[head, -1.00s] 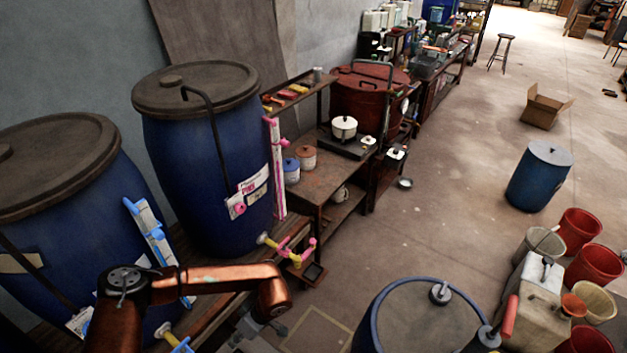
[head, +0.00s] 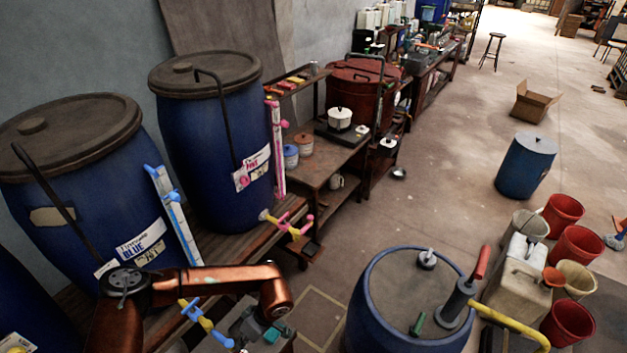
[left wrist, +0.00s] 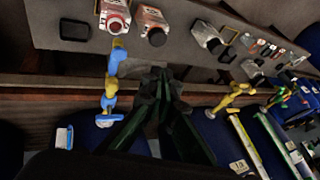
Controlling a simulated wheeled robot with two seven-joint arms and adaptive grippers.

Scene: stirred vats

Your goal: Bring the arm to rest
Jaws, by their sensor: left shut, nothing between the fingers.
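My left arm is copper-coloured and comes in from the lower left of the head view, its elbow bent over the bench edge. Its forearm end hangs down at the lower middle, and the gripper there is mostly hidden behind my own arm. In the left wrist view my left gripper (left wrist: 160,82) shows dark fingers, shut together with nothing between them. It is beside a blue-and-yellow tap (left wrist: 112,85) and apart from the bottles. My right gripper is in neither view.
Large blue vats (head: 215,140) with dark lids stand on the wooden bench (head: 240,243). A pink-and-yellow tap (head: 288,224) juts out. A blue drum (head: 385,300) with a pump stands at the lower middle, near red buckets (head: 563,212). Open floor (head: 450,180) lies beyond.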

